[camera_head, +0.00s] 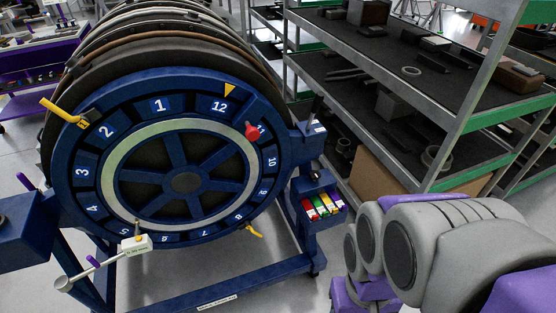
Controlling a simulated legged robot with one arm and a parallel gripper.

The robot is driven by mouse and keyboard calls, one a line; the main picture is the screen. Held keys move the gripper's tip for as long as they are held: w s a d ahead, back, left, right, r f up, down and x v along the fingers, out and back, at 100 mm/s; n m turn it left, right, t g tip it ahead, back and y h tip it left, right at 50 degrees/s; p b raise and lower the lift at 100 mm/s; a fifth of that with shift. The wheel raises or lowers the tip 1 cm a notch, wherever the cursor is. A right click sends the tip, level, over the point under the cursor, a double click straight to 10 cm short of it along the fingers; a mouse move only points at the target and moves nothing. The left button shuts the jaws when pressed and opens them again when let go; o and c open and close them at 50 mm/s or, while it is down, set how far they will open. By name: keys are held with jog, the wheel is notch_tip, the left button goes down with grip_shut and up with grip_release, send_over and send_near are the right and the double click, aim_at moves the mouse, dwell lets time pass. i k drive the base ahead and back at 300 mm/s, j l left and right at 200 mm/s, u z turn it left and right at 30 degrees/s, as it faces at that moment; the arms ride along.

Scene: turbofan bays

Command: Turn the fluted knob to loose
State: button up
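No part in view is clearly readable as the fluted knob or its loose mark. A small black knob-like part (314,174) sits on the blue bracket at the right of the wheel stand, too small to show fluting. A dark lever-like part (317,104) rises above it, beside a small pale label (314,128). A red knob (252,132) sits on the wheel's rim near the number 11. My arm's grey and purple links fill the lower right, apart from the stand. My gripper is not in view.
The blue numbered wheel (183,181) stands on a blue floor frame (225,291). Yellow handles (62,110) stick out from its rim. A small tray of coloured items (308,208) hangs at the right. Metal shelves (470,95) stand behind my arm. Grey floor shows between.

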aim_at(314, 175)
jog(key=i+j, duration=0.25)
jog(key=i, duration=0.2)
jog(key=i+j+z, duration=0.15)
jog(key=i, duration=0.3)
jog(key=i+j, duration=0.05)
jog(key=j, duration=0.05)
